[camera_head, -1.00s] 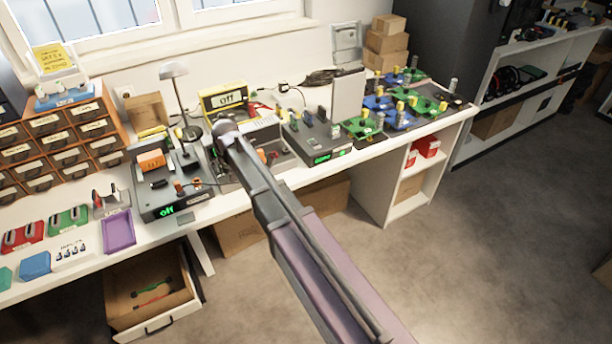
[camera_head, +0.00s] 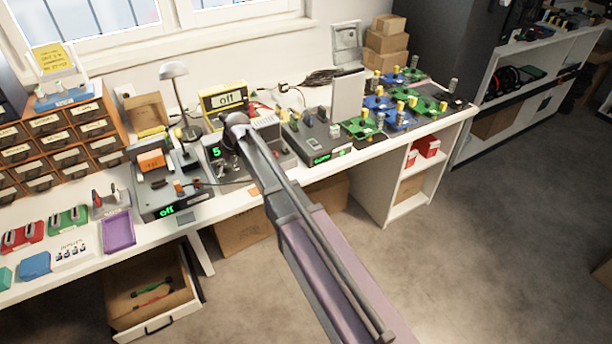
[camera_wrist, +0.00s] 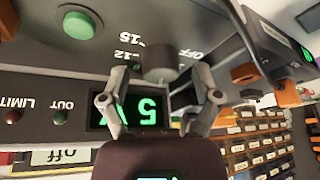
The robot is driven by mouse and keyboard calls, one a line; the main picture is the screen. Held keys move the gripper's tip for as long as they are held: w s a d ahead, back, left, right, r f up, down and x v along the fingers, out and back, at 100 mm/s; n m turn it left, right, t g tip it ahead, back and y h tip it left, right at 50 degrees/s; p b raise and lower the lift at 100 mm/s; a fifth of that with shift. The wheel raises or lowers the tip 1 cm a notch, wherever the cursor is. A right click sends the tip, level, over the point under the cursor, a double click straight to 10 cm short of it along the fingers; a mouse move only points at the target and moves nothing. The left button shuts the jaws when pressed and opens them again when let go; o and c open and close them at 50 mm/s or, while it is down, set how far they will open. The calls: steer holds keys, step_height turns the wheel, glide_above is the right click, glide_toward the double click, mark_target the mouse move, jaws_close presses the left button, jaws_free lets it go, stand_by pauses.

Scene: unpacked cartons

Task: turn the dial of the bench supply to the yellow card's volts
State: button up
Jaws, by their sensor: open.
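The bench supply (camera_head: 215,165) stands mid-bench, partly hidden behind my arm, with a green 5 on its display. In the wrist view its front (camera_wrist: 60,90) is upside down, with a lit display (camera_wrist: 145,111) reading 5 V and marks for OFF, 12 and 15 around the dial (camera_wrist: 158,60). My gripper (camera_wrist: 160,75) is open, its fingers on either side of the dial. Whether they touch it I cannot tell. The yellow card (camera_head: 50,58) stands on top of the drawer cabinet at the left; its writing is too small to read surely.
A grey unit (camera_head: 172,190) reading off stands left of the supply, and a yellow meter (camera_head: 224,98) reading off stands behind. Another grey unit (camera_head: 318,140) and green and blue boards (camera_head: 400,105) are at the right. A drawer (camera_head: 150,300) hangs open below the bench.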

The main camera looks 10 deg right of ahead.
steer(key=n+g, duration=0.1)
steer(key=n, duration=0.4)
steer(key=shift+w+g+y, duration=0.15)
steer(key=shift+g+y, duration=0.25)
steer(key=shift+d+r+p, duration=0.1)
steer(key=shift+r+p, duration=0.25)
steer(key=p+v, duration=1.2)
steer(key=v, duration=0.1)
steer(key=s+d+f+m+h, duration=0.1)
steer(key=s+d+m+h, duration=0.1)
steer(key=s+d+m, duration=0.4)
steer(key=s+d+m+h, duration=0.1)
steer(key=s+d+m, duration=0.5)
steer(key=s, duration=0.9)
steer(key=shift+s+d+f+g+h, duration=0.3)
steer(key=shift+d+f+g+h, duration=0.1)
steer(key=shift+d, duration=1.45)
steer(key=s+d+m, duration=0.2)
steer(key=s, duration=0.1)
steer(key=shift+s+h, duration=0.2)
steer(key=shift+h, duration=0.1)
